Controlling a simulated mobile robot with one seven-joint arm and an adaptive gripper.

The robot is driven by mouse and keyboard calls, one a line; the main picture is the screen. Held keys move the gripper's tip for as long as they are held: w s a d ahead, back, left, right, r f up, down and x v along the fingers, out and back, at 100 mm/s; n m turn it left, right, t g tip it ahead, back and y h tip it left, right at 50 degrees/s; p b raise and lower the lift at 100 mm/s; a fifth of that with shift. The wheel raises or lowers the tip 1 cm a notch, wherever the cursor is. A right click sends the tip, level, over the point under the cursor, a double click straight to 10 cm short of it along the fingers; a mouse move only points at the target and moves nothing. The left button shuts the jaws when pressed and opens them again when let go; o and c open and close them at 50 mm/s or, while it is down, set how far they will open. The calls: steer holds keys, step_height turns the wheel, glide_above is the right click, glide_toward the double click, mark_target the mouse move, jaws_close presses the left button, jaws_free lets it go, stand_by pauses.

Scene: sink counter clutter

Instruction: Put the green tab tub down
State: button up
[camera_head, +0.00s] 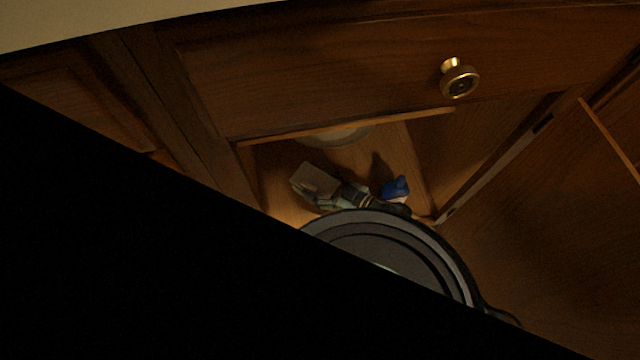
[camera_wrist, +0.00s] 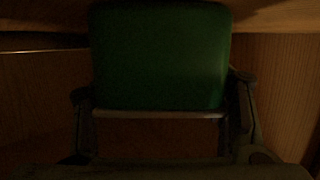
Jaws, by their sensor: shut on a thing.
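In the wrist view, the green tab tub (camera_wrist: 160,55) fills the upper middle, dim and dark green with a pale lower edge. My gripper (camera_wrist: 163,82) is shut on it, with one finger along its left side and one along its right. Wooden surfaces lie close behind and beside the tub. It is too dark to tell whether the tub touches a surface beneath it.
A drawer front with a brass knob (camera_head: 459,78) is above. An open door (camera_head: 560,220) stands at right. Black covers the lower left.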

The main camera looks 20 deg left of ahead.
steer(key=o, duration=1.3)
steer(key=shift+d+r, duration=0.15)
steer(key=p+v, duration=0.1)
steer(key=v, duration=0.6)
